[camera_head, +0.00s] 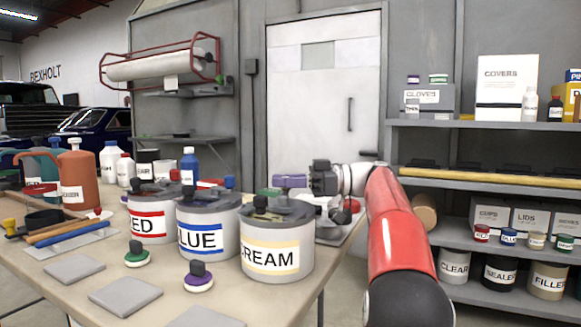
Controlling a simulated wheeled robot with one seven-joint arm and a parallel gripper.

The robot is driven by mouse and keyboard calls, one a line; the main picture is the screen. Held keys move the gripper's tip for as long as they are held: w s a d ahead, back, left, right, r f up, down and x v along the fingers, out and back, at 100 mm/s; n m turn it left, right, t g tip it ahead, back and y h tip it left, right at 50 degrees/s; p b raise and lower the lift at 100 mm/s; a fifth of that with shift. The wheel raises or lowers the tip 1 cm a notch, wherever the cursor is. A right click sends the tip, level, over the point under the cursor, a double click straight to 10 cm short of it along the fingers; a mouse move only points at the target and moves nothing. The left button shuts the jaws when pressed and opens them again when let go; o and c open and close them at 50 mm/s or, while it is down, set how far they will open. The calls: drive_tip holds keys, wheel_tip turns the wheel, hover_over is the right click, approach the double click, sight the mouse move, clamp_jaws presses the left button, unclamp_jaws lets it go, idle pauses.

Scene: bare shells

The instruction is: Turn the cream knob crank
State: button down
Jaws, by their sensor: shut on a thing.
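The cream tin (277,250) is a grey can with a yellow-edged CREAM label, standing upright at the table's right front. Its grey lid (280,212) carries a dark knob (260,202) at the left. My gripper (323,180) is at the end of my red arm, just behind and to the right of the tin's lid. It is shut on what appears to be the cream knob crank. The fingertips and the point of contact are not clearly visible from here.
The blue tin (207,228) and red tin (152,218) stand close to the left of the cream tin. Round-handled pads (198,278) and grey plates (126,296) lie in front. Shelves (490,125) stand at the right.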

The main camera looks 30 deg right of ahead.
drive_tip(key=n+g+p, duration=0.1)
drive_tip(key=n+g+y+p, duration=0.1)
drive_tip(key=g+p, duration=0.1)
drive_tip(key=g, duration=0.1)
drive_tip(key=shift+w+a+r+n, duration=0.25)
drive_tip(key=shift+a+n, duration=0.15)
drive_tip(key=shift+a+f+n+g+y+p, duration=0.15)
drive_tip(key=shift+n+g+p, duration=0.1)
drive_tip(key=shift+g+p, duration=0.15)
drive_tip(key=shift+a+n+g+y+p, duration=0.15)
drive_tip(key=shift+n+g+p, duration=0.1)
drive_tip(key=shift+g+p, duration=0.15)
drive_tip(key=c, duration=1.3)
unclamp_jaws()
drive_tip(key=shift+f, duration=0.1)
drive_tip(key=shift+d, duration=0.2)
drive_tip(key=shift+s+d+p, duration=0.15)
drive_tip(key=shift+d+p, duration=0.7)
drive_tip(key=shift+d, duration=1.05)
drive_tip(key=shift+s+d+p, duration=0.15)
drive_tip(key=shift+d+p, duration=0.65)
drive_tip(key=shift+d, duration=1.05)
